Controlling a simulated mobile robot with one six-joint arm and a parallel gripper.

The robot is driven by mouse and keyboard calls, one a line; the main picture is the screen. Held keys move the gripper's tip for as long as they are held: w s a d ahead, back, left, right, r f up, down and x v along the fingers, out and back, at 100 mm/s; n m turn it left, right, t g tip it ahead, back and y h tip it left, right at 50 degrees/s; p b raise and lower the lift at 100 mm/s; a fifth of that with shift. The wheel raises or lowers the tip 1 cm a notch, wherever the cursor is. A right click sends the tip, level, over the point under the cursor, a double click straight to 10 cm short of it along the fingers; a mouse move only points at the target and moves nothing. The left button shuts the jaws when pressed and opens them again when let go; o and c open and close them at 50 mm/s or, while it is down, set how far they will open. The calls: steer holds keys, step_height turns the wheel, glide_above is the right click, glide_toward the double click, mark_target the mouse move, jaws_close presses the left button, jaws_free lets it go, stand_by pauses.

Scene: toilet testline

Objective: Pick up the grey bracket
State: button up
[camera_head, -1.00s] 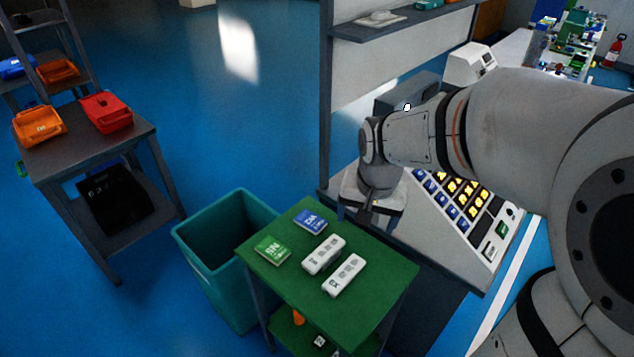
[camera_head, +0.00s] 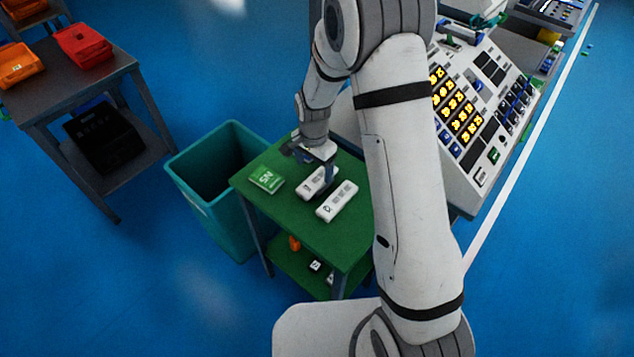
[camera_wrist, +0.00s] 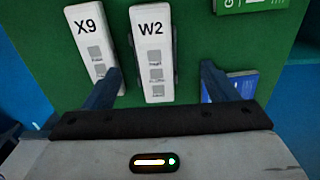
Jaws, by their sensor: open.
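I cannot make out a clear grey bracket. A white W2 block (camera_wrist: 152,50) lies on the green table top, with thin dark grey edges along both long sides; whether these are a separate part I cannot tell. My gripper (camera_wrist: 161,67) is open and empty, with one finger on each side of the W2 block in the wrist view. In the head view my gripper (camera_head: 318,168) is low over the table, and the W2 block (camera_head: 312,184) is partly hidden by it. A white X9 block (camera_head: 338,202) lies beside it; it also shows in the wrist view (camera_wrist: 92,42), close to the left finger.
A green card (camera_head: 267,179) lies on the table top (camera_head: 285,205). A blue card (camera_wrist: 240,84) is partly behind the right finger. A teal bin (camera_head: 205,195) stands left of the table. A sloped button panel (camera_head: 480,110) is at right. Small items sit on the lower shelf.

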mark_target(317, 178)
steer(key=shift+d+f+p, duration=0.15)
steer(key=shift+f+p, duration=0.15)
steer(key=shift+f, duration=0.65)
steer(key=shift+d+f+p, duration=0.2)
steer(key=shift+f+p, duration=0.05)
steer(key=shift+f, duration=0.7)
steer(key=shift+d+f+p, duration=0.15)
steer(key=shift+f+p, duration=0.15)
steer(key=shift+f, duration=0.65)
steer(key=c, duration=1.1)
